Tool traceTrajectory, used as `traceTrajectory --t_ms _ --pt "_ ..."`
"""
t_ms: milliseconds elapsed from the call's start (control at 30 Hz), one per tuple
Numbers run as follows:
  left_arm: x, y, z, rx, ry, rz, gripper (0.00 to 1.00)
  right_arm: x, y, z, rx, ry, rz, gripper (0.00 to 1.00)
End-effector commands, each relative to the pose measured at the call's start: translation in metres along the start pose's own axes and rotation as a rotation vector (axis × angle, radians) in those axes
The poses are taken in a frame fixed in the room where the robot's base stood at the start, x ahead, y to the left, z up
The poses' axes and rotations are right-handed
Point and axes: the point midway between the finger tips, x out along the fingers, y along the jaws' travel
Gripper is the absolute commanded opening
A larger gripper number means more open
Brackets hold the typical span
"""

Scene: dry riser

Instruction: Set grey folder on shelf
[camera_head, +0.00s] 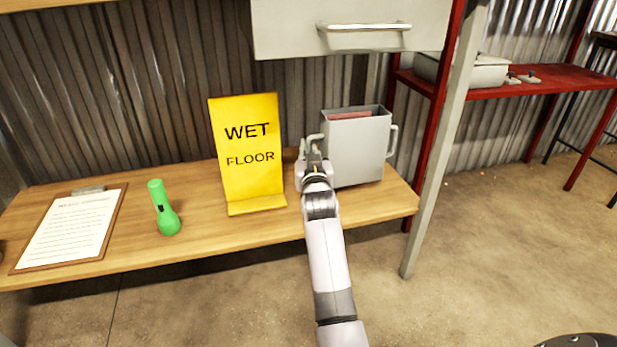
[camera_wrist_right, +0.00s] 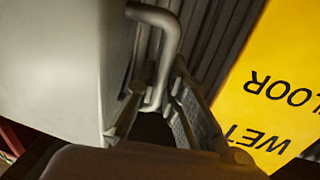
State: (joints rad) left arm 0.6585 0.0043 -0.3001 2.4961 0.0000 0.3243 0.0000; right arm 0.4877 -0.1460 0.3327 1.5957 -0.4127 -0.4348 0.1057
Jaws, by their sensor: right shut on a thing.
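The grey folder (camera_head: 357,150) is a box-like holder with an open top, a handle on each side and something reddish inside. It is upright at the right end of the wooden shelf (camera_head: 375,205); I cannot tell whether its base touches the wood. My right gripper (camera_head: 313,160) is at its left side, shut on the left handle. In the right wrist view the fingers (camera_wrist_right: 158,110) close around the handle (camera_wrist_right: 165,50), beside the folder's pale wall (camera_wrist_right: 60,65). My left gripper is not in view.
A yellow wet floor sign (camera_head: 248,150) stands just left of my right gripper. A green flashlight (camera_head: 164,208) and a clipboard (camera_head: 70,228) are farther left on the shelf. A grey drawer (camera_head: 350,40) hangs above, and a red post (camera_head: 437,110) rises at the right.

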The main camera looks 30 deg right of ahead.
Motion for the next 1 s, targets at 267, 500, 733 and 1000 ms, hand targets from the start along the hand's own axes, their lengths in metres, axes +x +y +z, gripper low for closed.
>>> traceTrajectory --t_ms 267,500,733,1000 --pt "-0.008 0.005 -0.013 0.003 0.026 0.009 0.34 0.0 0.0 0.03 -0.002 0.001 0.0 0.0" --pt "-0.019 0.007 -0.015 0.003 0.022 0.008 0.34 0.0 0.0 0.046 -0.001 0.004 0.0 0.0" --pt "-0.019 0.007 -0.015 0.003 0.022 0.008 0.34 0.0 0.0 0.047 -0.001 0.002 0.0 0.0" --pt "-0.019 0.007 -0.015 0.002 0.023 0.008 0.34 0.0 0.0 0.049 0.0 0.0 0.0 0.26"
